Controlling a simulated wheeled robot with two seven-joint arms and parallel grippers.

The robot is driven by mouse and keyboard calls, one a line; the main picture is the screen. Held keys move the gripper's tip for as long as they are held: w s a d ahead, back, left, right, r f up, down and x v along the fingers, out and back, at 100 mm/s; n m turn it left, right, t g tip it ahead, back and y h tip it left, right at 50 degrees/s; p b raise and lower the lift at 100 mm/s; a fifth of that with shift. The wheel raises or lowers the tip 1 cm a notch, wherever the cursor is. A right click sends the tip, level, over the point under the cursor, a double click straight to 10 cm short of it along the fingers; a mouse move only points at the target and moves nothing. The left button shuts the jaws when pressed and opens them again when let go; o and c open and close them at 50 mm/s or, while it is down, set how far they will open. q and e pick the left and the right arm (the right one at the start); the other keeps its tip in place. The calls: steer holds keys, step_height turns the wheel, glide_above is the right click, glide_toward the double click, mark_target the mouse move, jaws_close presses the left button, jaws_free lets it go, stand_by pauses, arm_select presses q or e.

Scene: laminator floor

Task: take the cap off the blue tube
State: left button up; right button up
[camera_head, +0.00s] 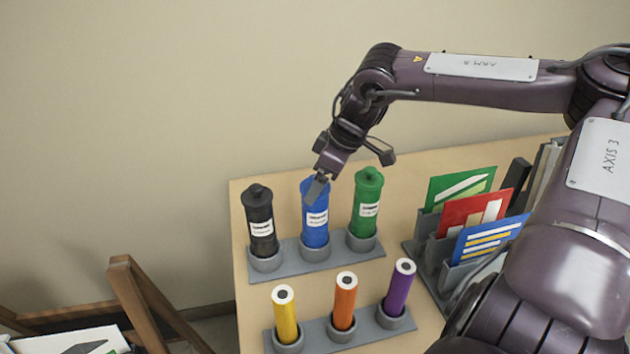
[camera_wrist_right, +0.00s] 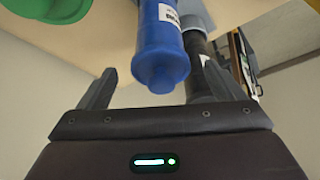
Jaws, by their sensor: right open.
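The blue tube (camera_head: 316,226) stands upright in the middle cup of the grey rear rack (camera_head: 285,262), between the black and green tubes. My right gripper (camera_head: 318,190) is at its top and partly hides the cap in the head view. In the right wrist view the blue cap (camera_wrist_right: 163,77) is on the end of the tube and appears between my open fingers (camera_wrist_right: 165,92), with gaps on both sides. I see no contact, though depth is hard to judge. My left gripper is not in view.
The black tube (camera_head: 260,222) and green tube (camera_head: 367,203) stand close on either side. A front rack holds yellow (camera_head: 286,318), orange (camera_head: 345,304) and purple (camera_head: 399,290) tubes. A card holder (camera_head: 434,252) stands right. A wall (camera_head: 150,90) is behind the table.

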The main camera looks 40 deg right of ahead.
steer(key=shift+c, duration=0.2)
steer(key=c, duration=1)
steer(key=shift+r, duration=0.1)
